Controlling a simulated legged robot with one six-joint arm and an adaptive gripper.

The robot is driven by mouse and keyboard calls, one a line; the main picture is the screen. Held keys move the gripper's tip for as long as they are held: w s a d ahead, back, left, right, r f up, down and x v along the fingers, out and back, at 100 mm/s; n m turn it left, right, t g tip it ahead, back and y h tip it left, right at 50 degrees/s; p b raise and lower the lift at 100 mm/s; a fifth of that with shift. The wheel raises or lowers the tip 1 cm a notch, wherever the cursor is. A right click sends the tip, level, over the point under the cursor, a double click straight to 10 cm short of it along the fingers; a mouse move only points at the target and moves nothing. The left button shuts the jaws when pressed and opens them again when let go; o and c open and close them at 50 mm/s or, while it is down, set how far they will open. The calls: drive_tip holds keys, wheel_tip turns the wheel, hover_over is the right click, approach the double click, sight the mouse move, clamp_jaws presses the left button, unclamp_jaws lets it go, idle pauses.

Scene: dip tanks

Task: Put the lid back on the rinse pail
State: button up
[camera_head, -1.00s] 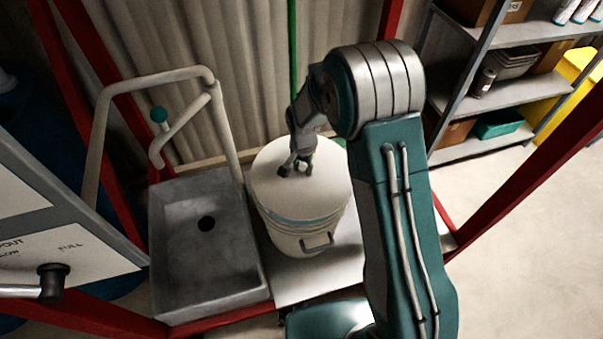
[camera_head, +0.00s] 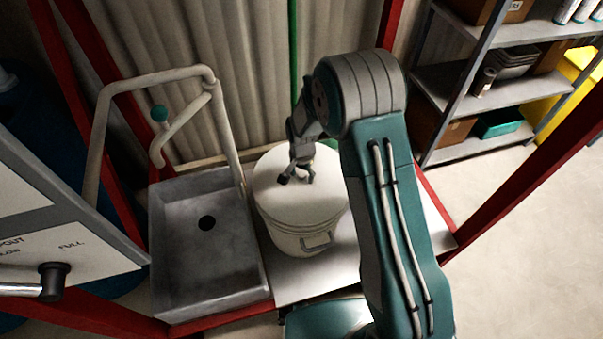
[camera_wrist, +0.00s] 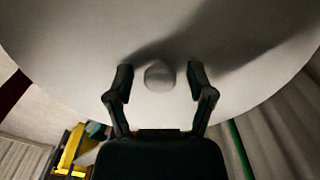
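The white rinse pail (camera_head: 285,238) stands upright on the pale bench right of the sink. Its round white lid (camera_head: 270,200) lies over the mouth, looking level and flush with the rim; the far edge is partly hidden by my arm. The lid fills much of the wrist view (camera_wrist: 70,50), with its round knob (camera_wrist: 160,76) in the centre. My gripper (camera_head: 297,179) is above the lid, fingers pointing down. In the wrist view my gripper (camera_wrist: 160,80) is open, with a finger on each side of the knob and a visible gap on both sides.
Red frame posts surround the bench. A shelf rack (camera_head: 490,100) stands at the right, with open floor before it.

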wheel_tip(320, 180, up, 12)
wheel_tip(320, 180, up, 11)
drive_tip(key=n+t, duration=0.1)
hover_over(302, 174)
drive_tip(key=s+d, duration=0.4)
drive_tip(key=d, duration=0.1)
drive_tip(key=s+d+r+n+t, duration=0.1)
drive_tip(key=s+d+r, duration=0.2)
drive_tip(key=s, duration=0.4)
drive_tip(key=s+d+r+n+t, duration=0.2)
drive_tip(key=s+d+r, duration=0.1)
drive_tip(key=s, duration=0.4)
drive_tip(key=s+d+r+n+t, duration=0.1)
drive_tip(key=s+d+r, duration=0.2)
drive_tip(key=s+r, duration=0.2)
drive_tip(key=shift+s+d+r+n+t, duration=0.2)
drive_tip(key=shift+s+r+n+t, duration=0.15)
drive_tip(key=shift+s, duration=1)
